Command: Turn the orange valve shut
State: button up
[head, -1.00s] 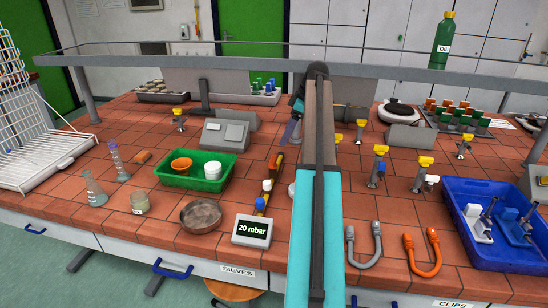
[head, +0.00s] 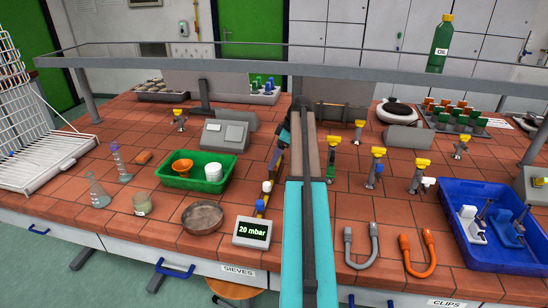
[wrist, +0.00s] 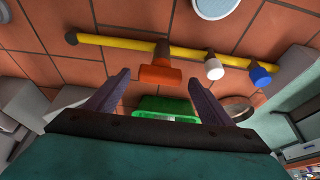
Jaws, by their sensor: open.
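The orange valve (wrist: 158,74) has a T-shaped handle on a stem standing from a yellow pipe (wrist: 115,41). Its crossbar runs roughly along the pipe. A white knob (wrist: 213,68) and a blue knob (wrist: 262,76) sit on the same pipe to its right. My gripper (wrist: 158,76) is open. In the wrist view its fingertips are on either side of the orange handle; I cannot tell how far above it they are. In the head view the white knob (head: 267,186) and blue knob (head: 260,205) show, but my arm and gripper hide the orange valve.
A green tray (head: 165,181) with an orange and a white cup stands left of the pipe. A round sieve (head: 202,217) and a "20 mbar" display (head: 252,231) are near the front. Yellow-topped taps (head: 377,165) and a blue tray (head: 487,258) stand to the right.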

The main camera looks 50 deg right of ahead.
jog(key=shift+w+a+f, duration=0.15)
jog(key=shift+w+f, duration=0.05)
jog(key=shift+f, duration=0.4)
jog(key=c, duration=1)
jog(key=shift+c, duration=0.2)
